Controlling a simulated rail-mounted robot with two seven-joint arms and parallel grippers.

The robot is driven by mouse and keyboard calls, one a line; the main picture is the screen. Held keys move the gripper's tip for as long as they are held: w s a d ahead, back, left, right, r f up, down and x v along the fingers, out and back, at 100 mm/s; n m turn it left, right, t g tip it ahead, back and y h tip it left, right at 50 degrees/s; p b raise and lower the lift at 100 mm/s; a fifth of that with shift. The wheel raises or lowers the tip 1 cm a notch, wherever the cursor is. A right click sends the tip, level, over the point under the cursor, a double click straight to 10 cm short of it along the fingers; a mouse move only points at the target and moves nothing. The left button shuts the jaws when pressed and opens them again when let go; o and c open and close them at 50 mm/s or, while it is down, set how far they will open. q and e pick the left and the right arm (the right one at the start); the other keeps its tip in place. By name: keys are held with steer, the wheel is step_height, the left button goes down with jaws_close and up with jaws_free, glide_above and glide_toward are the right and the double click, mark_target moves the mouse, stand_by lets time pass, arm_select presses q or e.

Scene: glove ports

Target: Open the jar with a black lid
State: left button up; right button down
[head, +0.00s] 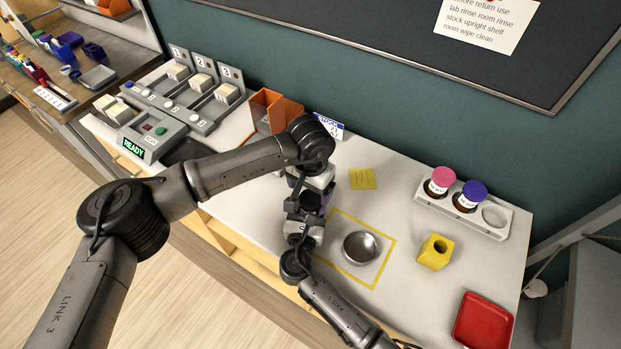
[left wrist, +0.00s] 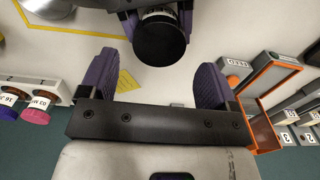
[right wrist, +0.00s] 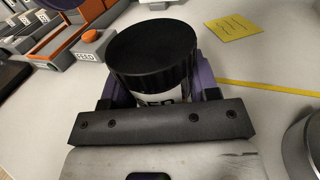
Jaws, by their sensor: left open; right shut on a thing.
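The jar's black lid (right wrist: 152,50) shows large in the right wrist view, with a strip of its labelled body below. My right gripper (right wrist: 160,88) is shut on the jar body under the lid. The left wrist view shows the black lid (left wrist: 160,42) facing the camera, just beyond and between the fingertips of my left gripper (left wrist: 157,72). The left gripper is open, its purple fingers apart and clear of the lid. In the head view both grippers meet left of the yellow-taped square, and my arms largely hide the jar.
A metal bowl (head: 361,247) sits in the yellow-taped square. To the right are a white rack (head: 460,208) with pink-lidded and purple-lidded jars, a yellow block (head: 435,251) and a red tray (head: 483,320). An orange holder (head: 272,112) and numbered stations (head: 205,92) stand at the back left.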

mark_target(311, 199)
arm_select(q)
steer(key=shift+f, duration=2)
steer(key=c, duration=0.9)
steer(key=n, duration=0.5)
steer(key=shift+n, duration=0.4)
steer(key=n, duration=0.4)
steer(key=o, duration=1)
steer(key=shift+r, duration=0.1)
